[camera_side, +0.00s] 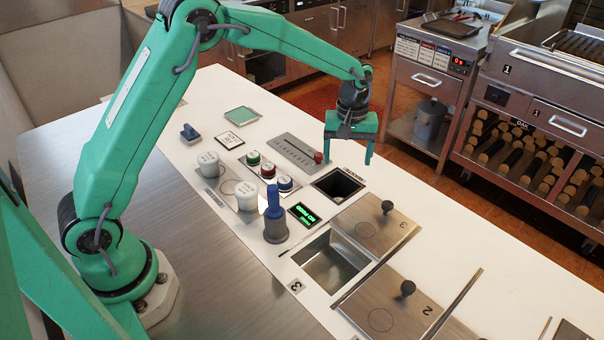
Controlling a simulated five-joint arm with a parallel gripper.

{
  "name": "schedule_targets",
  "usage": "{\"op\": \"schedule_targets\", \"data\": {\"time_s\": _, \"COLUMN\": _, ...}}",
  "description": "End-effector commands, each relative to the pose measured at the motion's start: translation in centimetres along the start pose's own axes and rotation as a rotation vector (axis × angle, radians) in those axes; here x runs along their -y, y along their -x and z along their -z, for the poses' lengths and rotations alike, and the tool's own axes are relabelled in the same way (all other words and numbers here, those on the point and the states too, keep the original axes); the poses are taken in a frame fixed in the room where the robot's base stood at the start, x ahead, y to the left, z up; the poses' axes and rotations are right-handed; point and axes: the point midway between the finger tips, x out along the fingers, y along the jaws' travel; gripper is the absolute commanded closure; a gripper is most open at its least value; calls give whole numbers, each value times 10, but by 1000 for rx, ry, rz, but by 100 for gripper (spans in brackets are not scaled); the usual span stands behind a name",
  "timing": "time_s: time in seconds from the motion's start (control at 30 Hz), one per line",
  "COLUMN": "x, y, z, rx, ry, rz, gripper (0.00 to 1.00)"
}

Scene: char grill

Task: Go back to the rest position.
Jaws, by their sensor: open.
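My gripper (347,154) is at the end of my green arm, above the far side of the white counter. Its two fingers point down and are apart, with nothing seen between them. It hangs above and behind the square dark opening (338,185). A slider panel (290,150) with a red knob (318,157) lies just left of the fingers. Whether a finger touches the knob cannot be told from this view.
A blue-handled grey tool (275,218) stands upright on the counter (225,90). Two white cups (246,195) stand left of it. Colored buttons (268,170), a green display (304,215), an open metal bin (330,262) and knobbed lids (376,224) are nearby. Grill equipment stands behind.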

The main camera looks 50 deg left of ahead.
Motion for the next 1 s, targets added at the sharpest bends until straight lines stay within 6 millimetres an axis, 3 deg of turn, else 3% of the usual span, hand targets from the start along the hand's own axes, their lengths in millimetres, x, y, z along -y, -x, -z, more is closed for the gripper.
{"op": "schedule_targets", "data": {"time_s": 0.17, "x": 8, "y": 17, "z": -3, "rx": -14, "ry": -26, "rz": -16, "gripper": 23}}
{"op": "schedule_targets", "data": {"time_s": 0.37, "x": 27, "y": 52, "z": -12, "rx": -45, "ry": -93, "rz": -49, "gripper": 23}}
{"op": "schedule_targets", "data": {"time_s": 0.7, "x": 76, "y": 112, "z": -38, "rx": -118, "ry": -238, "rz": -106, "gripper": 23}}
{"op": "schedule_targets", "data": {"time_s": 1.0, "x": 122, "y": 148, "z": -69, "rx": -192, "ry": -365, "rz": -145, "gripper": 23}}
